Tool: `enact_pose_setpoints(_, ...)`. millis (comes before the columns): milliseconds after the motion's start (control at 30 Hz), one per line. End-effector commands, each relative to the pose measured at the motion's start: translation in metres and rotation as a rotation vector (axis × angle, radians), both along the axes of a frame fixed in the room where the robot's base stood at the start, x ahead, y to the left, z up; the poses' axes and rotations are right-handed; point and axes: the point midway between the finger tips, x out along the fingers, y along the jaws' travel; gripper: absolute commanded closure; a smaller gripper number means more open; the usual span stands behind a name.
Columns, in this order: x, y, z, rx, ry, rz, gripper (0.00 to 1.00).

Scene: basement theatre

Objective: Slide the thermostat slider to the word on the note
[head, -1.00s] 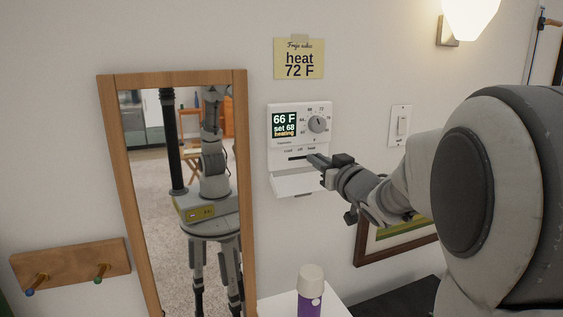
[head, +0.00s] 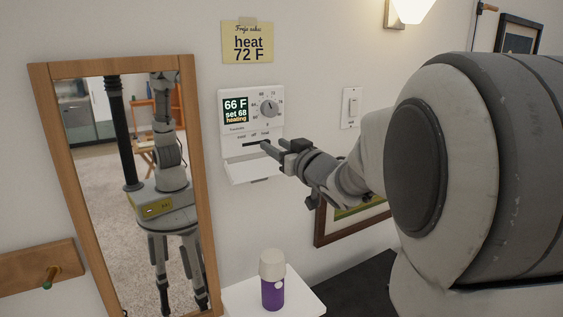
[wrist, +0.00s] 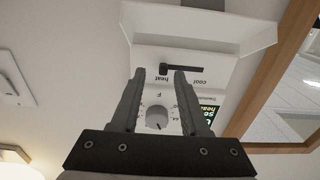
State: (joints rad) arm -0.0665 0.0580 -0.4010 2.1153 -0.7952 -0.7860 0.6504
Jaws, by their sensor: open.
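The yellow note (head: 248,43) on the wall reads "heat 72 F". Below it is the white thermostat (head: 226,131), its display (head: 236,110) showing 66 F, set 68, heating. A round dial (head: 269,108) sits right of the display; it also shows in the wrist view (wrist: 157,118). The dark slider (wrist: 164,70) is at the "heat" end of its slot, below the dial. My gripper (head: 266,147) is at the slot's right end. In the wrist view my gripper (wrist: 160,71) is open, with the slider between its fingertips; contact cannot be told.
The thermostat's flap (head: 256,170) hangs open just below the slot. A wood-framed mirror (head: 201,170) stands left, a light switch (head: 351,107) is on the right. A purple bottle (head: 273,292) stands on a white surface (head: 240,297) below. A framed picture (head: 325,235) is behind my arm.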

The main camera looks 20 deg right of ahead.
Motion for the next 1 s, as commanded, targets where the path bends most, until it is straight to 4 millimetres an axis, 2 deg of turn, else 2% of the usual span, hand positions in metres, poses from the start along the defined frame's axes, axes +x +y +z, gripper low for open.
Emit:
enact_pose_setpoints(700, -0.128, -0.026, 0.0, 0.002, -0.003, -0.004, 0.55)
enact_pose_setpoints(1000, -0.154, -0.031, 0.0, 0.0, -0.002, -0.003, 0.55)
